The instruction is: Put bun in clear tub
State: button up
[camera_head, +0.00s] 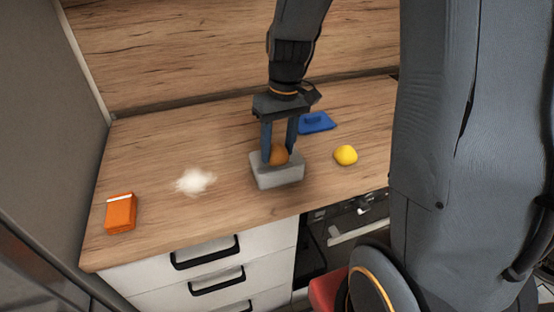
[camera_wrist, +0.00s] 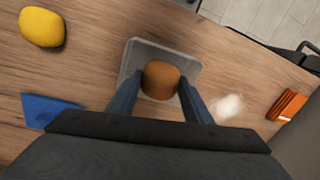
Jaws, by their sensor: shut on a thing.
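The bun (camera_head: 279,155) is brown and rounded, and my gripper (camera_head: 279,152) is shut on it. The clear tub (camera_head: 277,179) is a greyish see-through box standing on the wooden counter. In the head view the bun shows at the tub's opening, between my fingers. In the wrist view the bun (camera_wrist: 160,80) sits between the two fingertips, with the tub (camera_wrist: 133,57) around and below it. I cannot tell whether the bun touches the tub's floor.
A yellow lemon-like thing (camera_head: 345,155) lies right of the tub, and a blue object (camera_head: 317,123) lies behind it. A white fluffy thing (camera_head: 195,180) and an orange box (camera_head: 121,212) are to the left. The counter between them is clear.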

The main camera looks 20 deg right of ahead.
aim_at(278, 162)
jog(key=shift+f+p, duration=0.4)
jog(key=shift+f, duration=1.95)
jog(key=shift+f, duration=0.15)
jog(key=o, duration=0.8)
jog(key=r, duration=0.4)
jog(key=r+b, duration=0.1)
jog(key=r, duration=0.3)
jog(key=d+r+b, duration=0.1)
jog(key=r, duration=0.3)
jog(key=shift+w+d+r, duration=0.1)
jog(key=shift+r, duration=0.05)
